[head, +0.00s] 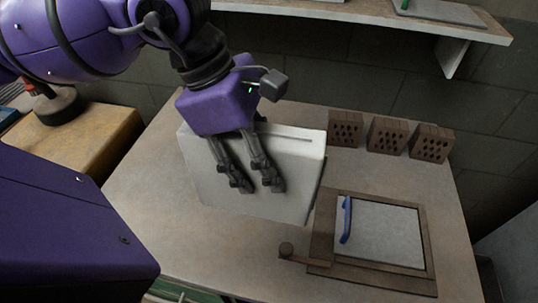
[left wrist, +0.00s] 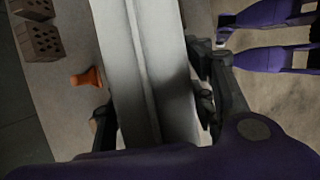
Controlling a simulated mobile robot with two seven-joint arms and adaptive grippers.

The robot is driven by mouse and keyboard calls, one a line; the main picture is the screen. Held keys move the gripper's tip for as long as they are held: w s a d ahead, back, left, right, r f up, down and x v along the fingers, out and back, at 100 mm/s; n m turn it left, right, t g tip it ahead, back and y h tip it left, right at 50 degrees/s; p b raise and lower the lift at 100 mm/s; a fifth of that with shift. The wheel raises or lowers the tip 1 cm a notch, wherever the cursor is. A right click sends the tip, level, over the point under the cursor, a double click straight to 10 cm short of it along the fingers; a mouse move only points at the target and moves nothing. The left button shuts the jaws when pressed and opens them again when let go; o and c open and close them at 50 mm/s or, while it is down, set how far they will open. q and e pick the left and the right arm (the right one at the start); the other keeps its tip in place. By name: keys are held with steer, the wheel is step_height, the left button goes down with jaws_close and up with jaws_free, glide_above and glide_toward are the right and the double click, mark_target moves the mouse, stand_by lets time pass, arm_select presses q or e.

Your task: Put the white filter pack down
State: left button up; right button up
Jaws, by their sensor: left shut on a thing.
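The white filter pack (head: 300,180) is a broad, flat-sided white block with a narrow slot near its top edge. My left gripper (head: 256,184) is shut on it, with dark fingers lying over its near face in the head view. In the left wrist view the pack (left wrist: 160,70) runs between the two fingers (left wrist: 155,120). The pack is over the middle of the worktable (head: 150,225), left of a framed panel. I cannot tell whether its lower edge touches the table. My right gripper is not in view.
Several hollow bricks (head: 388,136) stand along the table's back edge. A wooden frame (head: 320,225) with a pale panel (head: 385,235) and blue handle (head: 346,220) lies at the right. An orange object (left wrist: 88,78) stands beside the pack. The table's front left is clear.

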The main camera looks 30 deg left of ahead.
arm_select(q)
steer(key=w+a+f, duration=0.6)
steer(key=w+f, duration=0.4)
steer(key=f, duration=0.2)
steer(key=shift+w+p, duration=0.15)
steer(key=shift+p, duration=0.2)
steer(key=o, duration=1.2)
steer(key=shift+f, duration=0.1)
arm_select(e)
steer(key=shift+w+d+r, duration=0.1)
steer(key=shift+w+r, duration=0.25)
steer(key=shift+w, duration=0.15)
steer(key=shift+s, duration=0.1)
